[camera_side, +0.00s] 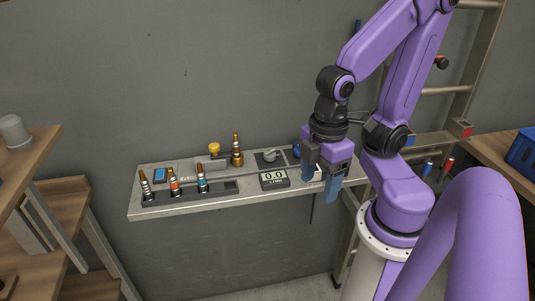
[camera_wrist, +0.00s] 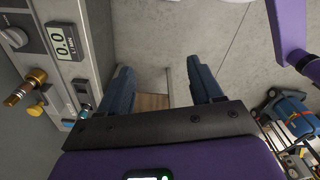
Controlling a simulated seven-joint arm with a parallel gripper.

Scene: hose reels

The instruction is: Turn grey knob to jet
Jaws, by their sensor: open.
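The grey knob (camera_side: 271,155) sits on a dark square plate on the wall shelf. In the wrist view the knob (camera_wrist: 14,37) is at the upper left edge, beside the display. Its markings, including any jet label, are too small to read. My gripper (camera_side: 323,182) is open, with blue fingers pointing down by the right end of the shelf, to the right of the knob and apart from it. In the wrist view my gripper (camera_wrist: 163,88) shows nothing between its fingers but floor and a piece of wood behind.
A display (camera_side: 273,179) reading 0.0 stands in front of the knob. A brass nozzle (camera_side: 237,152) and a yellow knob (camera_side: 214,148) are to its left. Several nozzles stand in a dark rack (camera_side: 219,187) at the front left. A ladder (camera_side: 463,88) stands behind my arm.

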